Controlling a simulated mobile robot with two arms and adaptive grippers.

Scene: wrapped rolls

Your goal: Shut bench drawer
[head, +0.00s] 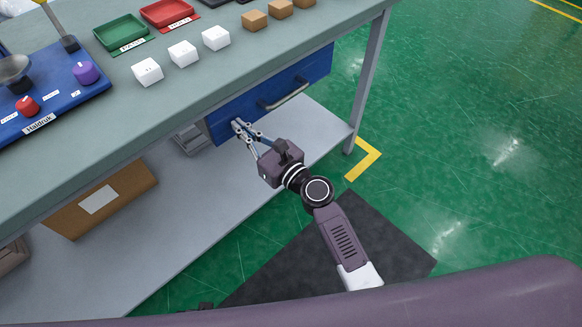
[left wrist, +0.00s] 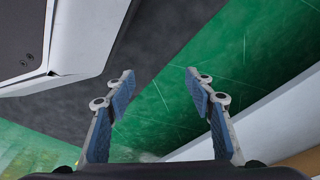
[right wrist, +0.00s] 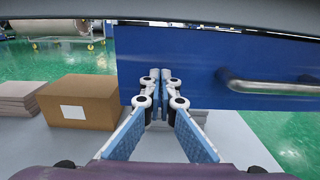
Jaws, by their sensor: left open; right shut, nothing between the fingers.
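The bench drawer has a blue front (head: 312,74) and a silver bar handle (head: 284,96), under the bench top (head: 200,90). My right gripper (head: 239,124) is shut and empty, with its fingertips at the left part of the drawer front, left of the handle. In the right wrist view the shut fingertips (right wrist: 160,74) overlap the lower left of the blue front (right wrist: 205,60); contact cannot be told. The handle (right wrist: 275,87) is to their right. My left gripper (left wrist: 158,75) is open and empty, away from the drawer.
A cardboard box (head: 105,198) stands on the grey lower shelf (head: 190,230). A bench leg (head: 370,80) is right of the drawer. White cubes (head: 183,53), trays and a blue panel (head: 60,100) are on top. Green floor in front is open around a dark mat (head: 340,250).

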